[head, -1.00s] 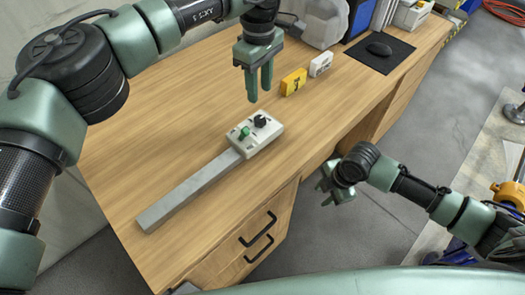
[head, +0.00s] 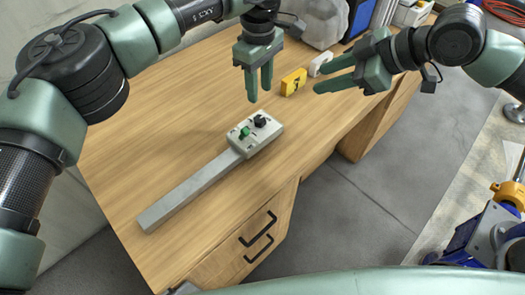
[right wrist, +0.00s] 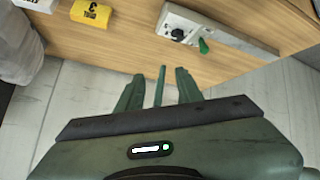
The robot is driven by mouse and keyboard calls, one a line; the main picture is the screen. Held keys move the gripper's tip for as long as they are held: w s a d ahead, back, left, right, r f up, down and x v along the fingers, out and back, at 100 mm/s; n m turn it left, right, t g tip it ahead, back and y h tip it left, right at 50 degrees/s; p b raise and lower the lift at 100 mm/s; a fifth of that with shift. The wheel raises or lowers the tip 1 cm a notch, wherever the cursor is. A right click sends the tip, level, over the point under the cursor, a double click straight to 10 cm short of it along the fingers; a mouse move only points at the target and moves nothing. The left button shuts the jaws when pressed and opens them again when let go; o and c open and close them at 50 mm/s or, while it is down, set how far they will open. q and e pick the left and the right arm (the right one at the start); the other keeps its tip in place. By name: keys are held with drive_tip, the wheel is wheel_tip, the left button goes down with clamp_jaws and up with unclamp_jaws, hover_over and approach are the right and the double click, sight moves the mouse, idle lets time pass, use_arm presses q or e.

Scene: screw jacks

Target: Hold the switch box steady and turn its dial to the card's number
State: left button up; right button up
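The white switch box (head: 268,137) lies on the wooden desk, with a long grey bar (head: 190,190) running from it toward the lower left. On its top are a black dial (head: 260,121) and a green lever (head: 244,132). The box also shows in the right wrist view (right wrist: 188,24). My left gripper (head: 260,95) hangs open and empty, fingers down, above and behind the box. My right gripper (head: 317,81) is open and empty, pointing left, to the right of the box.
A white block (head: 320,65) stands beside the yellow one, partly near my right gripper. Grey and blue containers (head: 320,22) stand at the back. The desk left of the box is clear. The desk's front edge and drawers lie close to the box.

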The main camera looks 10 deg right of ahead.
drive_tip(key=a+m+y, duration=0.1)
drive_tip(key=a+m, duration=0.1)
drive_tip(key=a, duration=0.1)
drive_tip(key=m+t+y, duration=0.4)
drive_tip(key=m+y, duration=0.3)
drive_tip(key=m, duration=1.9)
hover_over(241, 135)
drive_tip(key=s+d, duration=0.1)
drive_tip(key=s, duration=0.3)
wheel_tip(241, 135, down, 10)
drive_tip(key=d+f+m+t+h, duration=0.1)
drive_tip(key=f+m, duration=0.1)
drive_tip(key=m, duration=0.2)
drive_tip(key=d+f+m+t+h, duration=0.1)
drive_tip(key=f+m+t+h, duration=0.1)
drive_tip(key=f+m, duration=0.1)
drive_tip(key=s+d+f+m+t+h, duration=0.1)
drive_tip(key=f+m, duration=0.1)
drive_tip(key=m, duration=0.4)
drive_tip(key=shift+s+d+f, duration=0.1)
drive_tip(key=shift+d+f, duration=0.1)
drive_tip(key=shift+f, duration=0.2)
drive_tip(key=shift+s+f+m+h, duration=0.1)
drive_tip(key=shift+f+m+h, duration=0.3)
drive_tip(key=shift+m, duration=0.2)
drive_tip(key=shift+w+a+f, duration=0.1)
drive_tip(key=shift+w, duration=0.1)
drive_tip(key=x, duration=0.7)
drive_tip(key=shift+w, duration=0.1)
